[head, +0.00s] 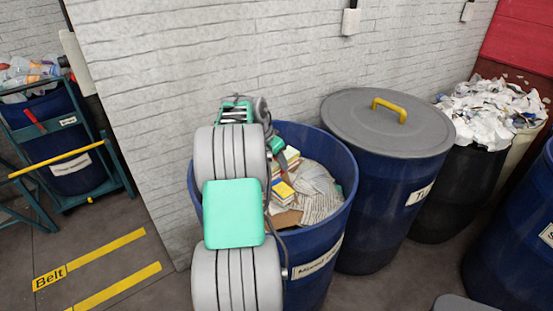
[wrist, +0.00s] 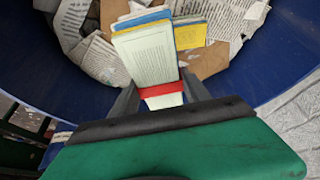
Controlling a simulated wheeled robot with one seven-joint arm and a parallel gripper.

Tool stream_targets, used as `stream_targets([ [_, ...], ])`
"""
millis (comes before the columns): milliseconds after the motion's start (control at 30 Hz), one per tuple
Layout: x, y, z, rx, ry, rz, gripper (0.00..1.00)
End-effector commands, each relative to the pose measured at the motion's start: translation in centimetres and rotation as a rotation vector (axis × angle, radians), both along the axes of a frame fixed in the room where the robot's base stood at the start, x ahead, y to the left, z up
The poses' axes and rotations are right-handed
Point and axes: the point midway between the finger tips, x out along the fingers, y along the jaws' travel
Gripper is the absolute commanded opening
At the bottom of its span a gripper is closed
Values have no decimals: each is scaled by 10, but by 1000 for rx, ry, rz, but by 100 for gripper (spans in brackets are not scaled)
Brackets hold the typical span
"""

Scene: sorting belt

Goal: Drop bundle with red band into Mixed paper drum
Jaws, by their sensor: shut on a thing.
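The bundle with the red band (wrist: 148,60) is a stack of pale printed paper. In the wrist view my gripper (wrist: 161,92) is shut on it near the red band, one dark finger on each side. The bundle is over the opening of the blue Mixed paper drum, whose inner wall (wrist: 288,45) curves around it. In the head view the open drum (head: 322,232) stands in the middle, its label partly readable. My arm covers its left part and hides most of my gripper. I cannot tell the gap between bundle and contents.
Loose printed sheets, cardboard and blue and yellow paper stacks (head: 283,190) lie inside the drum. A lidded blue drum (head: 385,185) stands close on its right, then a black drum of shredded paper (head: 490,112). A white brick wall (head: 200,60) is behind. A bottle cart (head: 65,145) stands left.

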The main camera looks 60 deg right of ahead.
Motion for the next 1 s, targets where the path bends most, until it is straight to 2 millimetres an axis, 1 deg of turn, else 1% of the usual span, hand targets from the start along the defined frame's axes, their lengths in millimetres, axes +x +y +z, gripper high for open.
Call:
stream_targets([
  [67,0,0,2,-2,-1,1,2],
  [100,0,0,2,-2,-1,1,57],
  [300,0,0,2,-1,-1,0,73],
  [400,0,0,1,0,-1,0,80],
  [667,1,1,3,0,-1,1,80],
  [767,4,5,15,-4,-2,2,80],
  [1000,10,22,60,-3,-3,2,80],
])
